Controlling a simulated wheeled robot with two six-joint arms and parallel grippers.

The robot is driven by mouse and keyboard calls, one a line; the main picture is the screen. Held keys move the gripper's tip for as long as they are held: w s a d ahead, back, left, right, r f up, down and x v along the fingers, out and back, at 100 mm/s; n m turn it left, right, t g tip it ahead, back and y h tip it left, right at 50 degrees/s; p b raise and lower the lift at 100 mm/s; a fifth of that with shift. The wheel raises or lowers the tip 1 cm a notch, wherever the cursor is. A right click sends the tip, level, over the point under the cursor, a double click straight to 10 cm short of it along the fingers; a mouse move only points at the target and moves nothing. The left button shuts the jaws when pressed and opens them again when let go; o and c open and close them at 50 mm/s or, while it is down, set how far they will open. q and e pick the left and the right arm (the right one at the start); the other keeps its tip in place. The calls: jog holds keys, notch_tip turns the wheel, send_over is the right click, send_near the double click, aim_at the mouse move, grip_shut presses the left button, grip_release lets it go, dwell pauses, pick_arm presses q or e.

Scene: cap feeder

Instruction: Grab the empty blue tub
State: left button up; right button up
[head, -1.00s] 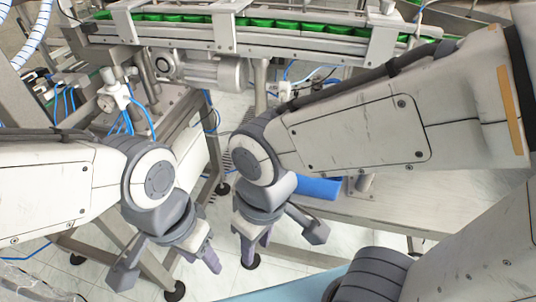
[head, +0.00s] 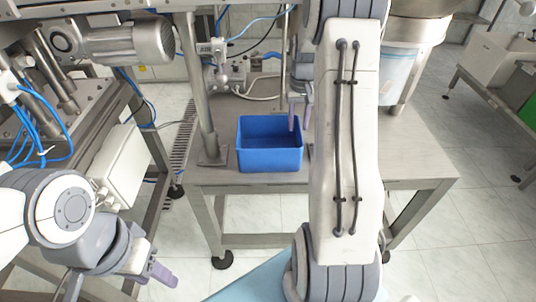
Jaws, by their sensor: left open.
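The blue tub (head: 270,160) stands upright on a grey metal table, in the middle of the head view. It is open at the top and its visible inside is empty. My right gripper (head: 300,113) is at the tub's right rear rim, mostly hidden behind my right arm. One finger shows over the inside of the tub and another just right of the rim. Whether they touch the wall is unclear. My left gripper (head: 117,280) is open and empty at the lower left, well away from the tub.
The metal table (head: 410,165) has free room right of my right arm. A metal post (head: 203,90) rises from the table left of the tub. A motor (head: 120,42) and a white box (head: 122,165) are at the left. A large metal bowl (head: 415,35) stands behind at the right.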

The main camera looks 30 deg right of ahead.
jog(key=shift+m, duration=0.3)
jog(key=f, duration=0.2)
jog(key=d+f, duration=0.2)
jog(key=f, duration=0.1)
jog(key=shift+s+f, duration=0.25)
jog(key=shift+f, duration=0.05)
jog(key=f, duration=0.5)
jog(key=shift+w+a+f, duration=0.25)
jog(key=shift+a+f, duration=0.05)
jog(key=shift+f, duration=0.05)
grip_shut()
dwell(0.5)
